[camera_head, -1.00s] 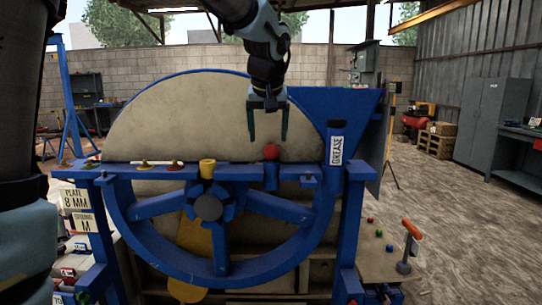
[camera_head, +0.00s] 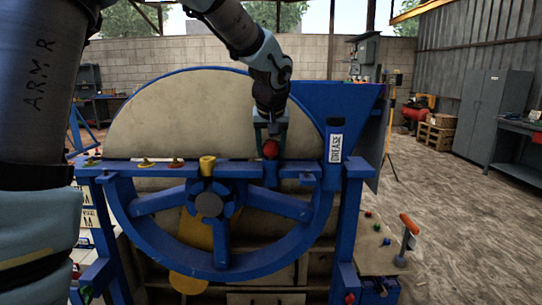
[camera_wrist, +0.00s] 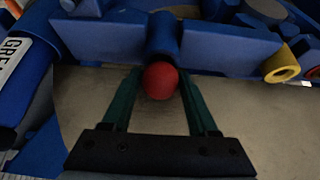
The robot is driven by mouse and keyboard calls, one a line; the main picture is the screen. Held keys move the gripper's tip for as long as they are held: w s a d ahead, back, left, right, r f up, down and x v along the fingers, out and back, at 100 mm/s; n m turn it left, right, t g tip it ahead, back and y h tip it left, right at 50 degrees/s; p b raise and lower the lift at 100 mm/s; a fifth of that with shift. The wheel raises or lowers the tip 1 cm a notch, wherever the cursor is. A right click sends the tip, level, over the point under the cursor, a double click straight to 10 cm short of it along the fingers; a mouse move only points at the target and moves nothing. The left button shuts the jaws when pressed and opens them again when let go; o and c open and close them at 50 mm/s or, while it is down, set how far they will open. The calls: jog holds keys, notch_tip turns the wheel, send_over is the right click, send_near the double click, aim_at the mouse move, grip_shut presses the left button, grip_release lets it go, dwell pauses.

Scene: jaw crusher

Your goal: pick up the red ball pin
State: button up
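The red ball pin (camera_head: 270,148) stands upright in a blue socket (camera_head: 271,175) on the blue crossbar of the crusher. Only its red ball top shows clearly. My gripper (camera_head: 271,151) is lowered over it from above, with its two dark green fingers on either side of the ball. In the wrist view the red ball (camera_wrist: 160,80) sits between the fingertips of my gripper (camera_wrist: 160,78). The fingers are spread; a gap shows on the left side, and I cannot tell whether the right finger touches the ball.
A yellow ring-shaped piece (camera_head: 207,164) stands on the crossbar (camera_head: 235,168) to the left. The big blue spoked wheel (camera_head: 223,262) is below it. A GREASE label (camera_head: 335,148) is on the frame to the right. An orange-handled lever (camera_head: 409,225) stands at lower right.

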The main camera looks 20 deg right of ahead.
grip_shut()
dwell(0.5)
